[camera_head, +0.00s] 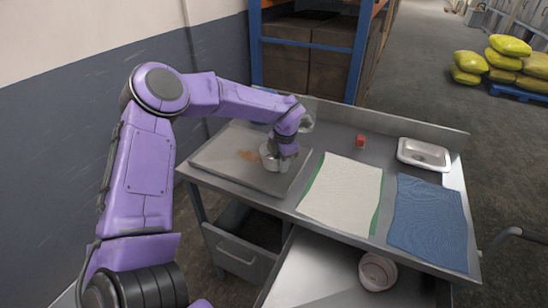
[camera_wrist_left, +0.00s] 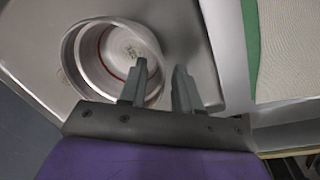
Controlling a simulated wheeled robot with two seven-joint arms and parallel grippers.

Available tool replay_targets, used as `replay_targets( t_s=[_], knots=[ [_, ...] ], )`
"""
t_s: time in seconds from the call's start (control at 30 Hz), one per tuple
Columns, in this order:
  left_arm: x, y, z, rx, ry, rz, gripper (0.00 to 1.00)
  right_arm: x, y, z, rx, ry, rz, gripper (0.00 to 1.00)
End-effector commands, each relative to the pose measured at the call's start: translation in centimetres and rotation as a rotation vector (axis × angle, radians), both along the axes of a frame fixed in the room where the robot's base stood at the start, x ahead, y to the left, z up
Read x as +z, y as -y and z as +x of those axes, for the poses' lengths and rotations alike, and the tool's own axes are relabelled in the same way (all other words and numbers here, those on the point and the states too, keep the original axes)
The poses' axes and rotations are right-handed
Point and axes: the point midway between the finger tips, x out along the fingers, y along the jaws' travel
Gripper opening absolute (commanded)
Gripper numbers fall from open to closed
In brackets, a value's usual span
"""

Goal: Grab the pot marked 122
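A round pale metal pot (camera_head: 267,157) sits on the large grey tray (camera_head: 215,172) at the left of the worktable. The left wrist view shows the pot from above (camera_wrist_left: 88,72), with a red ring and a small greenish mark inside that I cannot read. My left gripper (camera_head: 281,167) points down at the pot's right side. In the wrist view, the left gripper (camera_wrist_left: 159,88) has its fingers apart, one over the pot's inside and one beyond its right rim. I cannot tell whether either finger touches the rim. My right gripper is not in view.
Another round pale pot (camera_head: 377,272) stands on the lower surface. A raised edge runs along the back.

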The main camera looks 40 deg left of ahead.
Motion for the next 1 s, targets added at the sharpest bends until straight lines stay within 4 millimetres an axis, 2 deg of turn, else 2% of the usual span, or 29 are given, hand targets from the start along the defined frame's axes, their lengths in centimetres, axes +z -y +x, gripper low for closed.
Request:
replay_targets(
  t_s=[0.03,0.1,0.5,0.63,0.7,0.93,1.0],
  knots=[
    [0.0,0.0,0.0,0.0,0.0,0.0,0.17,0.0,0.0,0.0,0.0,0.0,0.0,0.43],
    [0.0,0.0,0.0,0.0,0.0,0.0,0.0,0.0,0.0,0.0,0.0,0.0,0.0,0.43],
    [0.2,0.0,0.0,0.0,0.001,0.0,0.0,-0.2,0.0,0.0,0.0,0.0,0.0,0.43],
    [1.5,0.0,0.1,0.0,0.005,-0.002,0.0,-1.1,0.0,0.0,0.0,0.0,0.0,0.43],
    [2.9,0.0,0.1,0.0,0.008,-0.001,0.0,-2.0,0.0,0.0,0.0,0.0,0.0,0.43],
    [9.3,5.2,-1.7,-0.004,0.007,0.002,0.0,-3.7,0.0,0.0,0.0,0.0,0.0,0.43],
    [9.8,7.4,-2.5,-0.005,0.003,0.002,0.0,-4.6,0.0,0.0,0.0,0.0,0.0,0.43]
  ],
)
